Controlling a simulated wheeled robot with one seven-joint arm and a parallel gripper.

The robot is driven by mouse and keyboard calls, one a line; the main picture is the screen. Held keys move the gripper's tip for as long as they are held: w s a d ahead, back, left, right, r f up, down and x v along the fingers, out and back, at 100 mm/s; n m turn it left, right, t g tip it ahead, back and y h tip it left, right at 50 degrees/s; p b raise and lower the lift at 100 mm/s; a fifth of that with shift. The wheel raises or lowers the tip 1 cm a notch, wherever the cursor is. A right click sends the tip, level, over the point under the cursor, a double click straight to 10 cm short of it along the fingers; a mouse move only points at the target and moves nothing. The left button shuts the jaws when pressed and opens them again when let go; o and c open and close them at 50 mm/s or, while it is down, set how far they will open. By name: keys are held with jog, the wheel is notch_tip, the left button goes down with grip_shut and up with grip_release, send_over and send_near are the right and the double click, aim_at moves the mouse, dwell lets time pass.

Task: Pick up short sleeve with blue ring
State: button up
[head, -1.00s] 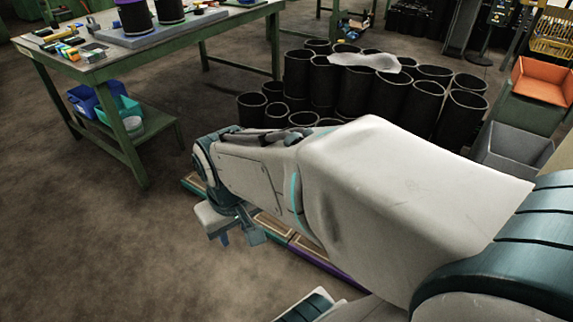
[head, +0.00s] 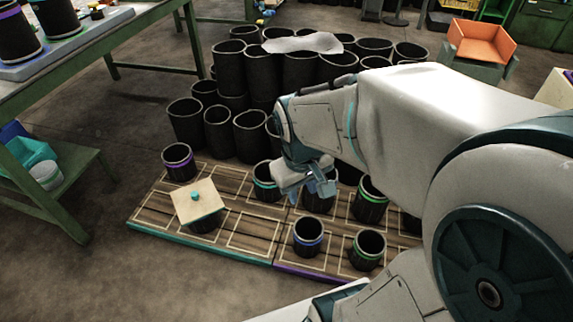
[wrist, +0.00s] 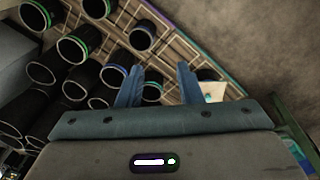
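A short black sleeve with a blue ring (head: 308,238) stands upright on the pallet, front middle in the head view. In the wrist view a blue-ringed sleeve (wrist: 143,37) lies beyond and left of the fingertips. Another sleeve with a blue ring (wrist: 115,75) is left of the left finger; in the head view a sleeve (head: 318,204) behind my gripper is partly hidden. My gripper (head: 322,185) is above the pallet, behind the front blue-ringed sleeve. In the wrist view the blue fingers of my gripper (wrist: 160,72) are apart with nothing held between them.
The wooden pallet (head: 150,215) also bears sleeves with purple (head: 178,164), teal (head: 265,184) and green rings (head: 367,252). A square lid with a teal knob (head: 197,203) covers one sleeve. Many taller black sleeves (head: 250,135) crowd behind. A green workbench (head: 110,35) stands left.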

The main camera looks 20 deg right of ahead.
jog(key=w+d+f+n+g+h+b, duration=0.1)
jog(key=w+d+f+n+h+b, duration=0.1)
jog(key=w+d+f+n, duration=0.45)
jog(key=n+y+b, duration=0.3)
jog(key=n+b, duration=0.1)
jog(key=n, duration=0.9)
send_over(318, 243)
jog(key=w, duration=0.2)
notch_tip(318, 243, down, 42)
jog(key=shift+n, duration=0.25)
jog(key=f+b, duration=0.1)
jog(key=f, duration=0.3)
jog(key=s+f+b, duration=0.1)
jog(key=f+b, duration=0.1)
jog(key=f, duration=0.3)
jog(key=f+b, duration=0.1)
jog(key=f, duration=0.3)
jog(key=shift+s+f+b, duration=0.3)
jog(key=shift+f+b, duration=0.1)
jog(key=shift+f, duration=0.3)
